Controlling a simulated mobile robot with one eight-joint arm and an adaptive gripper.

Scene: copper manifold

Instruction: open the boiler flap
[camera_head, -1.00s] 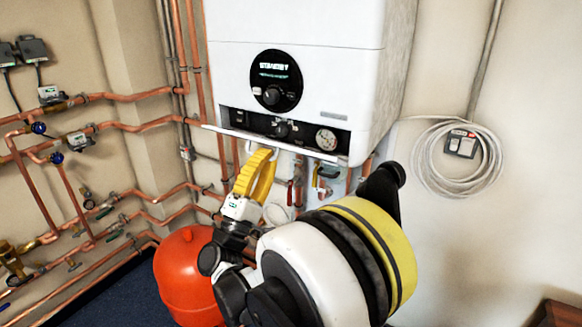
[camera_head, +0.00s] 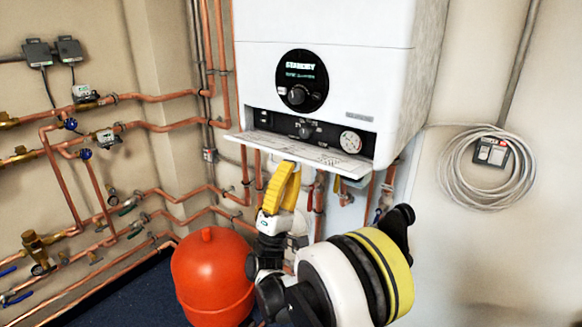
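The white boiler (camera_head: 350,75) hangs on the wall. Its flap (camera_head: 300,153) is folded outward below the dark control panel (camera_head: 312,131), which is exposed with its knob and gauge. The flap's inner face shows print and slopes slightly down toward me. My gripper (camera_head: 289,167), with yellow fingers, points up just under the flap's front edge, around its middle. The fingers appear close together, but the angle hides the gap between them. I cannot tell whether the fingertips touch the flap. Nothing is seen held.
A red tank (camera_head: 212,280) stands on the floor, left of my arm. Copper pipes (camera_head: 160,128) run along the left wall and below the boiler. A coiled grey cable (camera_head: 487,195) hangs on the right wall. The wall between boiler and coil is clear.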

